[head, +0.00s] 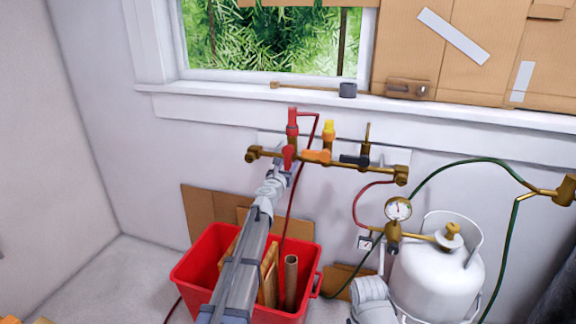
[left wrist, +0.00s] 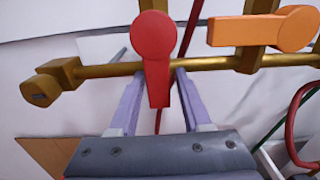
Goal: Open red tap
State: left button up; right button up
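The red tap handle (head: 289,158) is at the left part of a brass pipe (head: 335,163) on the wall. In the left wrist view the red handle (left wrist: 153,45) has a round top and its lever points down across the pipe. My left gripper (head: 284,166) is at the red handle. In the left wrist view its two fingers (left wrist: 156,100) stand either side of the lever, with a gap on each side. A grey part of my right arm shows at the bottom right of the head view; its finger state is unclear.
An orange tap (head: 317,156) and a black tap (head: 354,160) sit right of the red one. A red bin (head: 195,272) stands below my left arm. A white gas cylinder (head: 435,281) with a gauge (head: 398,209) and hoses stands at right.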

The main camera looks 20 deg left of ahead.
pick_arm(q)
jog(key=shift+o, duration=0.8)
jog(key=shift+s, duration=0.1)
jog(key=s, duration=0.7)
jog(key=shift+s+a, duration=0.15)
jog(key=shift+s, duration=0.15)
